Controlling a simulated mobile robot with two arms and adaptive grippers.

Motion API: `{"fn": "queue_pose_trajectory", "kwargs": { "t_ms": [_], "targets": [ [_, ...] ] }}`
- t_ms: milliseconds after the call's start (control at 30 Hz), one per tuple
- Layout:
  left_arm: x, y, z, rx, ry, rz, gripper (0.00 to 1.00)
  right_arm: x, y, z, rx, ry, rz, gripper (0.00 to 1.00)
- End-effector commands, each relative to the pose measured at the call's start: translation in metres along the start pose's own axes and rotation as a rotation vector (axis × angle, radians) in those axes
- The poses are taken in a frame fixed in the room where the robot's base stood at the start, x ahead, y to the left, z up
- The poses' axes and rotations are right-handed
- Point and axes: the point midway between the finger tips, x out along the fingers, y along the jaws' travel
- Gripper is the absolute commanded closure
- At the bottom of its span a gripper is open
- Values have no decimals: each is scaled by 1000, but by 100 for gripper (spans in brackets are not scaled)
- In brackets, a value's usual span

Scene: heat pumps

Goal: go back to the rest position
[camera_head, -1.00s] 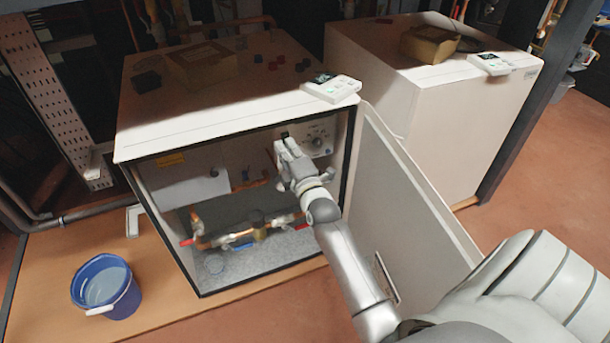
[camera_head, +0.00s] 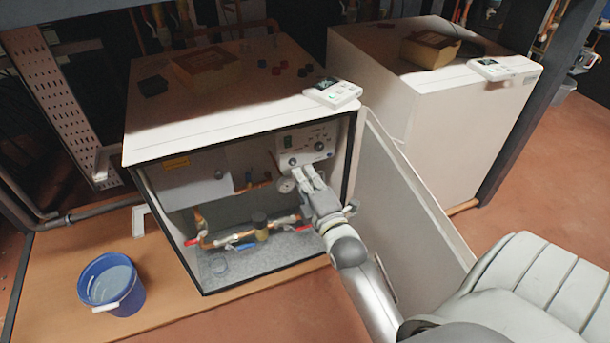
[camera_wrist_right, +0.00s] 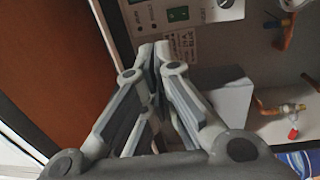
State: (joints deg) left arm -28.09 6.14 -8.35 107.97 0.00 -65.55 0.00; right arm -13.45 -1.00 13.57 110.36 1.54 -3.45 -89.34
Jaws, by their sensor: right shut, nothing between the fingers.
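My right gripper (camera_head: 308,176) is shut and empty, inside the open front of the near heat pump (camera_head: 220,128). It is just below the control panel (camera_head: 306,143), which has a green switch and dark knobs, and appears apart from it. In the right wrist view my right gripper (camera_wrist_right: 156,48) has its fingertips together, with the panel (camera_wrist_right: 188,12) beyond them. The open door (camera_head: 405,195) of the heat pump stands right of my right arm. My left gripper is not in view.
Pipes with red and blue valve handles (camera_head: 243,236) run across the lower cabinet. A blue bucket (camera_head: 111,284) stands on the wooden board at left. A second white heat pump (camera_head: 450,115) stands at right. A controller (camera_head: 333,92) and a cardboard box (camera_head: 205,65) lie on the near unit.

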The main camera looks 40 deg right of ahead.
Motion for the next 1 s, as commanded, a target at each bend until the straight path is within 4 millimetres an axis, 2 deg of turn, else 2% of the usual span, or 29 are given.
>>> {"fn": "queue_pose_trajectory", "kwargs": {
  "t_ms": [367,467,567,667,700,800,900,1000],
  "targets": [
    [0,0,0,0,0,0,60,-1,-5,-2,15,5,-17,100],
    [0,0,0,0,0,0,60,-6,-26,-11,94,23,-95,100],
    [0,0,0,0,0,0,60,-22,-68,-28,248,36,-257,100],
    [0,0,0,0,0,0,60,-52,-120,-48,441,10,-473,100],
    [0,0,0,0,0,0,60,-68,-141,-55,515,-16,-562,100],
    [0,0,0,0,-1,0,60,-112,-187,-70,683,-118,-772,100],
    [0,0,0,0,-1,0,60,-158,-222,-79,809,-254,-947,100],
    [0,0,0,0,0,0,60,-202,-247,-84,897,-402,-1081,100]
  ]
}}
